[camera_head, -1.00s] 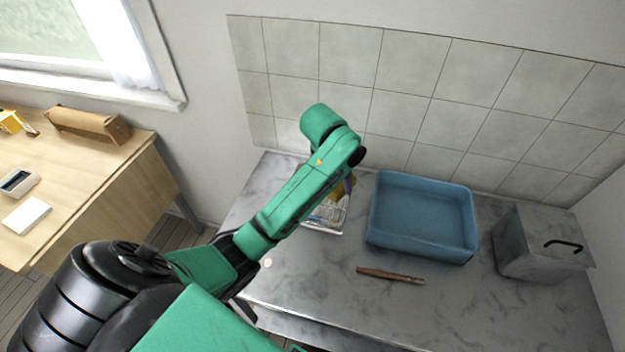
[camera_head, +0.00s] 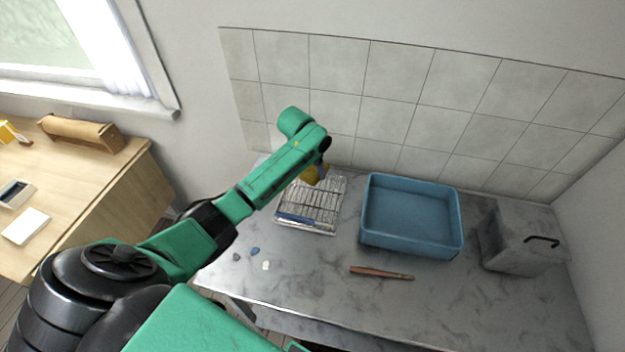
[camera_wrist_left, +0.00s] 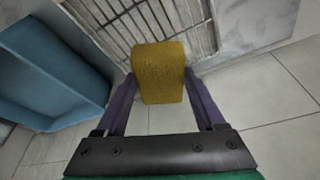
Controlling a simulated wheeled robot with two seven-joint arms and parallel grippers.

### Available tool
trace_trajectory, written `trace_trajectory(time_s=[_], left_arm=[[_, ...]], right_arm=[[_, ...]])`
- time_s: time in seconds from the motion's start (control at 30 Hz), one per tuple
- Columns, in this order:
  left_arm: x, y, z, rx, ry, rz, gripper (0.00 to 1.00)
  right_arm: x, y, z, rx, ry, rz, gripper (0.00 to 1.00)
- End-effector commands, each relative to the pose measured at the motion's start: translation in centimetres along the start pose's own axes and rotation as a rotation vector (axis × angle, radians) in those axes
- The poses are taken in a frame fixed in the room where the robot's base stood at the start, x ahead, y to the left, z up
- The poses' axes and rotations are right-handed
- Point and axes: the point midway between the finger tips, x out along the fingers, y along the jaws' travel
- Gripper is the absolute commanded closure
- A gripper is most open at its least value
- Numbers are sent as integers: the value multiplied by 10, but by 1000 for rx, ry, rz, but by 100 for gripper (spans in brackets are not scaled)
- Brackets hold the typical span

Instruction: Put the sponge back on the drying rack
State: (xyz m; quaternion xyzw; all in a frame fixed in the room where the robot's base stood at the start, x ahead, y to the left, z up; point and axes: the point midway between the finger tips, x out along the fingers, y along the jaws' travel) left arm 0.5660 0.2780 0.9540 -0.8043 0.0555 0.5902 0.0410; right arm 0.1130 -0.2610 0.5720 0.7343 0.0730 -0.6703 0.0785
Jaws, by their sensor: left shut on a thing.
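The yellow sponge (camera_wrist_left: 160,72) is held between the two purple fingers of my left gripper (camera_wrist_left: 163,90) in the left wrist view. In the head view the sponge (camera_head: 314,174) shows partly below the end of my green left arm, at the back of the wire drying rack (camera_head: 322,205). The rack also shows beyond the sponge in the left wrist view (camera_wrist_left: 118,22). I cannot tell whether the sponge touches the rack. A blue item lies along the rack's front edge. My right gripper is not in view.
A reddish-brown stick (camera_head: 381,272) lies in front of the basin. Several small pebble-like pieces (camera_head: 255,250) lie on the marble counter left of it. A tiled wall is behind.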

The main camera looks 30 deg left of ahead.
Motion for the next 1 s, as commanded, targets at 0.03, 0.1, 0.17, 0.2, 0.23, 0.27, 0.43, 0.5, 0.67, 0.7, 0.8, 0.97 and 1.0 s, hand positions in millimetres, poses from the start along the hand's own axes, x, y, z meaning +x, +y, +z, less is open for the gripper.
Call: trace_trajectory(time_s=[0.03, 0.1, 0.17, 0.2, 0.23, 0.27, 0.43, 0.5, 0.67, 0.7, 0.8, 0.97, 1.0], left_arm=[[8, 0, 4, -1, -3, -1, 81], [18, 0, 6, -1, -2, 0, 81], [24, 0, 8, 0, -1, 0, 81], [30, 0, 10, -1, -3, 0, 81], [35, 0, 12, 0, -3, 0, 81], [42, 0, 14, 0, -4, 0, 81], [61, 0, 20, 0, 0, -1, 81], [61, 0, 19, 0, 1, -1, 81], [63, 0, 20, 0, 0, 0, 81], [63, 0, 20, 0, 0, 0, 25], [62, 0, 20, 0, 0, 0, 0], [62, 0, 20, 0, 0, 0, 0], [62, 0, 19, 0, 1, -1, 0]], right_arm=[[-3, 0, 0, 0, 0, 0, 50], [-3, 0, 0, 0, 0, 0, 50], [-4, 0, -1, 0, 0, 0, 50], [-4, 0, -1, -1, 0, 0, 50], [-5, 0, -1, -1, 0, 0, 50], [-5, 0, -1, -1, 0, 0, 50], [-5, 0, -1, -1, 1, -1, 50], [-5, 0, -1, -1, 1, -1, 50], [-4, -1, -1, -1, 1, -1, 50], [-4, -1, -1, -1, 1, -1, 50], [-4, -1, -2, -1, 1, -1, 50], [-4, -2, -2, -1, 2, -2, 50], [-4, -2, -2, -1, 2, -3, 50]])
